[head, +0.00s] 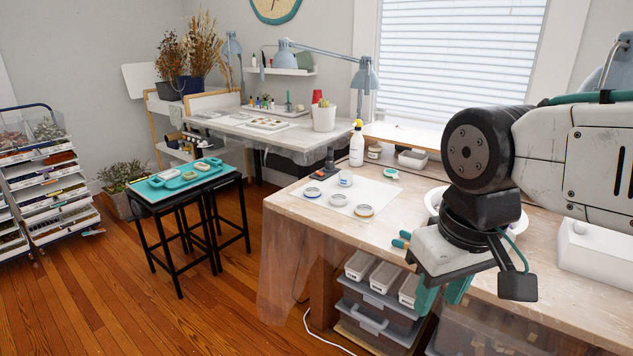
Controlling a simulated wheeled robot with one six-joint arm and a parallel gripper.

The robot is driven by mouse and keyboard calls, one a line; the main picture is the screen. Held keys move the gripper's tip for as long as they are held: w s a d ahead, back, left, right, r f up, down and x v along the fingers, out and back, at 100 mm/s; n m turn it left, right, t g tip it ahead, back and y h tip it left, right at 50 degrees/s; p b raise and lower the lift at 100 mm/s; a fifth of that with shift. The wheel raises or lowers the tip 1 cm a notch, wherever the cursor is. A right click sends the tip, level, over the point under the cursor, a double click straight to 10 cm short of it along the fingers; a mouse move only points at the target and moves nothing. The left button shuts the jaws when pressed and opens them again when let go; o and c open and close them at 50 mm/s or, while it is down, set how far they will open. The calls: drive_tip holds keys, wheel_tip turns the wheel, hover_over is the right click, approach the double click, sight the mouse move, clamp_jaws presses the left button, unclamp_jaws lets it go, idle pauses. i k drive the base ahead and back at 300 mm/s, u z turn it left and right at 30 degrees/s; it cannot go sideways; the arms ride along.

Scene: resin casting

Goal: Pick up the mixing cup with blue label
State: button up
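A small white cup (345,178) stands upright at the back of the white sheet on the wooden workbench. A bluish patch shows on it, too small to read as a label. My gripper (441,294) hangs at the right, in front of the bench edge, to the right of the cup and nearer the camera. Its teal fingers point down with a gap between them and nothing visible in it. The gripper is well apart from the cup.
Several round shallow pieces, one (338,200) in the middle, lie on the white sheet (318,210) before the cup. A white bowl (432,200) is partly hidden by my arm. Drawers (378,311) sit below the bench.

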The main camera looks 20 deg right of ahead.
sight(346, 177)
drive_tip(key=u, duration=0.75)
drive_tip(key=i, duration=2.2)
drive_tip(key=z, duration=0.95)
drive_tip(key=i, duration=0.7)
drive_tip(key=z, duration=1.05)
drive_tip(key=i, duration=0.25)
drive_tip(key=z, duration=0.2)
